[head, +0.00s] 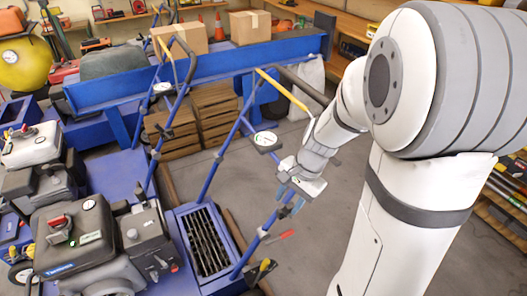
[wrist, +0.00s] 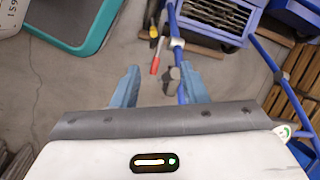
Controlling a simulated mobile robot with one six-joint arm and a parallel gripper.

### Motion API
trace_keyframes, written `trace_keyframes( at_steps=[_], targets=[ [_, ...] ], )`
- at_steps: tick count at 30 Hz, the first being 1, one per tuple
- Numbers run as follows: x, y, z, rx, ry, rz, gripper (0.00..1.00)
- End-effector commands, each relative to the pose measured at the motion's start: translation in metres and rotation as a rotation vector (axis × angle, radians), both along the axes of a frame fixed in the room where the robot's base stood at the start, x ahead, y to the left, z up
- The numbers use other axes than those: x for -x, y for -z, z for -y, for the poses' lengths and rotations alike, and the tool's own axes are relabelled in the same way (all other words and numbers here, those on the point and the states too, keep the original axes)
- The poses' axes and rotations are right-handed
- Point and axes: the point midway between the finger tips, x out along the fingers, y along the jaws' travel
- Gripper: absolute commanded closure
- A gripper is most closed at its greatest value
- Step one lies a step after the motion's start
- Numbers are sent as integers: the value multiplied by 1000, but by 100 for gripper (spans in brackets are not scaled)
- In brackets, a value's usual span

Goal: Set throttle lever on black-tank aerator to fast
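The black-tank aerator (head: 75,235) stands at the lower left of the head view, with a black engine tank on a blue frame. Its blue handle tube (head: 263,232) rises toward my gripper (head: 292,203). In the wrist view my gripper (wrist: 159,87) is open, its two light-blue fingers apart. A dark-knobbed lever (wrist: 172,74), which looks like the throttle lever, shows between the fingertips beside the blue tube, nearer the right finger; I cannot tell whether they touch. A red-handled lever (head: 280,236) is beyond the fingertips, also seen in the wrist view (wrist: 155,65). Throttle markings are not readable.
A white-tank machine (head: 32,143) stands behind at left. A slatted blue box (head: 207,240) lies beside the handle. A yellow bar (head: 285,90) and white round dial (head: 265,139) are close by. Wooden crates (head: 190,120) stand behind. Grey floor is clear at right.

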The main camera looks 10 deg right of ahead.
Motion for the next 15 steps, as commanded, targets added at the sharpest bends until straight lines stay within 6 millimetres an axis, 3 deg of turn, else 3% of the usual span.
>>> trace_keyframes(
  at_steps=[6, 15],
  targets=[
    [-31, 20, 15, -95, 367, -126, 60],
    [-42, 46, 16, -125, 506, -172, 60]
  ],
)
